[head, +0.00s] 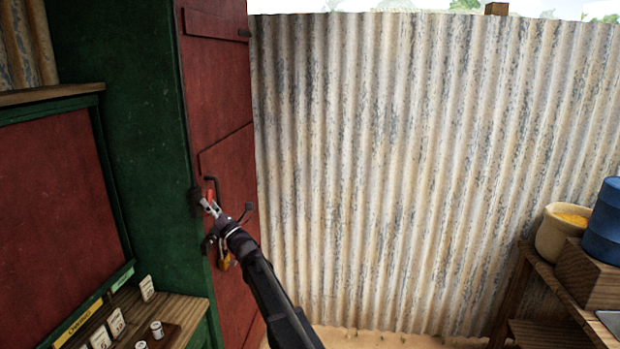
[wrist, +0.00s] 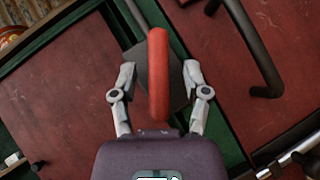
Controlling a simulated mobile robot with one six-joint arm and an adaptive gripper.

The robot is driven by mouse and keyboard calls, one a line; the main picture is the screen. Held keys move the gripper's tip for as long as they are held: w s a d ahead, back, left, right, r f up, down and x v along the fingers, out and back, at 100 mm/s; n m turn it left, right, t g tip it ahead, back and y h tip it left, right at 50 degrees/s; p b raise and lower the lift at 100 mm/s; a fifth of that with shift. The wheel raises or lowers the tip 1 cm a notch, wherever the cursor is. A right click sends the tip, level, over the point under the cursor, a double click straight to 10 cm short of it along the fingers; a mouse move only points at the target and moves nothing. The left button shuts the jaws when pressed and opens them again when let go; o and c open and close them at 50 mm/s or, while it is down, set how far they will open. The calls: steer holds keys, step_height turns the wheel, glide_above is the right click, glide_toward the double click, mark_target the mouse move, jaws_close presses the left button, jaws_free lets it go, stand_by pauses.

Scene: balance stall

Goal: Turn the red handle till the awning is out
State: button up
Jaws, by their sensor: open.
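The red handle (wrist: 158,62) stands out from a dark square plate (wrist: 178,66) in the wrist view. My gripper (wrist: 159,78) is open, with one finger on each side of the handle and a visible gap to each. In the head view the red handle (head: 210,196) is a small red piece at the edge of the green cabinet, partly covered by my gripper (head: 212,207). I cannot make out the awning in either view.
A black bar handle (wrist: 258,50) is on the red door (head: 222,120), close to my gripper. A counter with small cards and cups (head: 156,330) is at lower left. A corrugated wall (head: 420,160) stands behind. A shelf with a blue container (head: 606,222) is at right.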

steer(key=shift+s+d+f+n+g, duration=0.15)
steer(key=shift+d+f+n+g, duration=0.2)
steer(key=shift+n, duration=0.25)
steer(key=s+d+f+n+g+h, duration=0.5)
steer(key=s+d+f+n, duration=0.3)
steer(key=d+f+n, duration=0.3)
steer(key=s+d+f+n+g+h, duration=0.45)
steer(key=s+d+f+n, duration=0.3)
steer(key=d+n, duration=0.4)
steer(key=s+d+f+n+g+h, duration=0.1)
steer(key=s+d+f+n+h, duration=0.1)
steer(key=d, duration=0.8)
steer(key=s+d+f+n+h, duration=0.3)
steer(key=s+d+f+h, duration=0.2)
steer(key=s+d, duration=0.3)
steer(key=s+d+f+n+g+h, duration=0.1)
steer(key=s+d+f+n+h, duration=0.2)
steer(key=d, duration=0.8)
steer(key=shift+s+d+f+g+h, duration=0.15)
steer(key=shift+s+d+g+h, duration=0.2)
steer(key=shift+s+h, duration=0.8)
steer(key=shift+w, duration=0.15)
